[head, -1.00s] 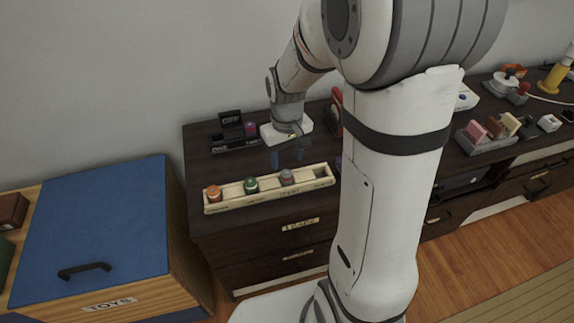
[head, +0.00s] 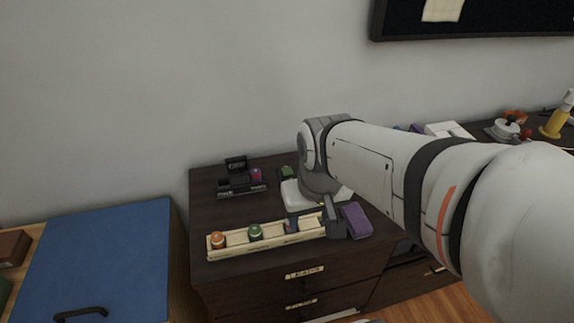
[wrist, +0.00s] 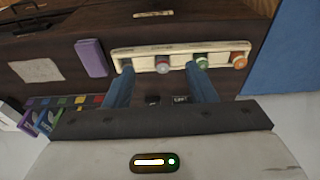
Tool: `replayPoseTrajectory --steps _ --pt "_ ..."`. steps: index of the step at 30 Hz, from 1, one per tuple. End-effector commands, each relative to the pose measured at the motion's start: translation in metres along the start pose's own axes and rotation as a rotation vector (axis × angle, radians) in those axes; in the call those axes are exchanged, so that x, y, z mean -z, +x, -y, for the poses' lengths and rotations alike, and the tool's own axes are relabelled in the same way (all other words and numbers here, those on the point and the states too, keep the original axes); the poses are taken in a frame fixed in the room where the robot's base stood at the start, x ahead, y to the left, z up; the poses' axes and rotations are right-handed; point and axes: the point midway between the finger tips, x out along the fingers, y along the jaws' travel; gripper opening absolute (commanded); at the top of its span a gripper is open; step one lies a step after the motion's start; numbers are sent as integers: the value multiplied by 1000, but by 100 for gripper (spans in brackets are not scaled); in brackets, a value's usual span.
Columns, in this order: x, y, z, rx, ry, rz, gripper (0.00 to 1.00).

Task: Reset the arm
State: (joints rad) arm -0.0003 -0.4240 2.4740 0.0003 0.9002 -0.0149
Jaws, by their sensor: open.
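My gripper (head: 313,226) is open, with its two fingers apart, by the right part of a long cream tray (head: 228,252) in the head view. In the wrist view my gripper (wrist: 162,72) has nothing visible between its fingers, which point toward the tray (wrist: 181,48). In the head view my gripper partly covers the third bottle and the tray's right end. I cannot tell whether the fingers touch anything.
A purple block (head: 356,220) lies just right of the tray. Small dark lettered items (head: 240,180) stand at the back of the dark cabinet. A blue-lidded toy chest (head: 105,245) is at left. My arm covers much of the right side.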

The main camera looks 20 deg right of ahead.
Motion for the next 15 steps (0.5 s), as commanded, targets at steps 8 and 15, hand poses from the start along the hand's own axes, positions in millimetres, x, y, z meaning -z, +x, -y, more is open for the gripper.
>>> replayPoseTrajectory --steps 8,15 --pt "-9 -2 0 0 15 -14 51" --pt "-7 -13 0 -1 14 -17 51"
